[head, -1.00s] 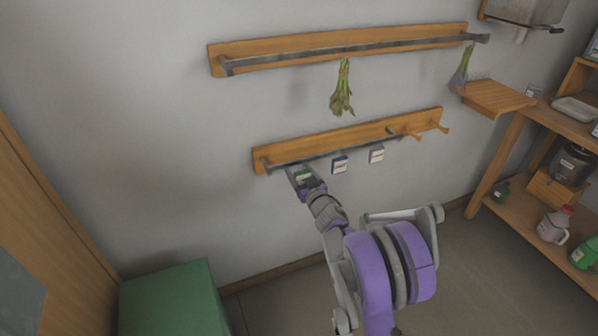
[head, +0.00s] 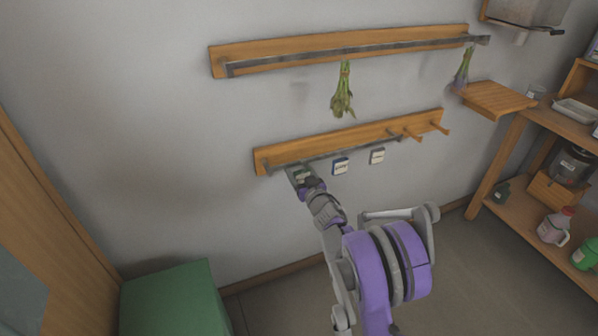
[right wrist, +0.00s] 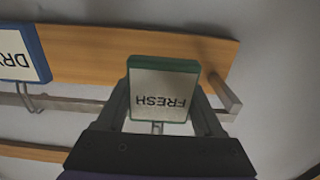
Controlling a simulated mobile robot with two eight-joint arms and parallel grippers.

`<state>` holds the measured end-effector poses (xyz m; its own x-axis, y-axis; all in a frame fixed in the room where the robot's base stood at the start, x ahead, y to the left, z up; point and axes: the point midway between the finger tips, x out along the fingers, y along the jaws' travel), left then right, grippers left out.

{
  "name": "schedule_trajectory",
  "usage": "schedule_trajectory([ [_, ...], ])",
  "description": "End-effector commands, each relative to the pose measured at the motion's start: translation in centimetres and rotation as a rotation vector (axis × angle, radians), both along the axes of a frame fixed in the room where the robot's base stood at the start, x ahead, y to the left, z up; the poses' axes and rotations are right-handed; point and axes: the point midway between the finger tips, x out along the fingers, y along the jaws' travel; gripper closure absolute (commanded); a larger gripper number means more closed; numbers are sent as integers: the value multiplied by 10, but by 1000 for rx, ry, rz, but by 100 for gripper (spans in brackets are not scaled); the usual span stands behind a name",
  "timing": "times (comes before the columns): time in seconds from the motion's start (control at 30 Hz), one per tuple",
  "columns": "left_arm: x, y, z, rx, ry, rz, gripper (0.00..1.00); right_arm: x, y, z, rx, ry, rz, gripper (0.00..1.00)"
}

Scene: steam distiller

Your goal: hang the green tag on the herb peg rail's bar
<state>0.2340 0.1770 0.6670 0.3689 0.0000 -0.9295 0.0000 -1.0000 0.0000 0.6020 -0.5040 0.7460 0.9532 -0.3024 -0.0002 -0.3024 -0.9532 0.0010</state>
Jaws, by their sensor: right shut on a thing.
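The green tag (right wrist: 161,92) shows in the right wrist view, green-edged with a pale face reading FRESH upside down. My right gripper (right wrist: 163,100) is shut on it, one finger on each side. In the head view my right gripper (head: 301,176) is just at the left part of the lower rail's metal bar (head: 330,155); the tag there is small and mostly hidden. A small metal hook shows below the tag in the wrist view, close to the bar; I cannot tell whether it is over the bar. My left gripper is not in view.
A blue-edged tag (head: 340,166) and a pale tag (head: 377,156) hang from the same bar to the right. Wooden pegs (head: 412,134) stick out at the rail's right end. An upper rail (head: 300,52) holds herb bunches (head: 342,92). A green box (head: 170,300) stands lower left.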

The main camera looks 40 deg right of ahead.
Motion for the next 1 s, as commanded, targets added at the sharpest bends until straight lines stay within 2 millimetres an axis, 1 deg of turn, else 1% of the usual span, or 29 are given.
schedule_trajectory([
  [0.7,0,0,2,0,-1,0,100,21,-6,0,0,0,0,84],
  [1.0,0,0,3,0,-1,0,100,23,-7,0,0,0,0,84],
])
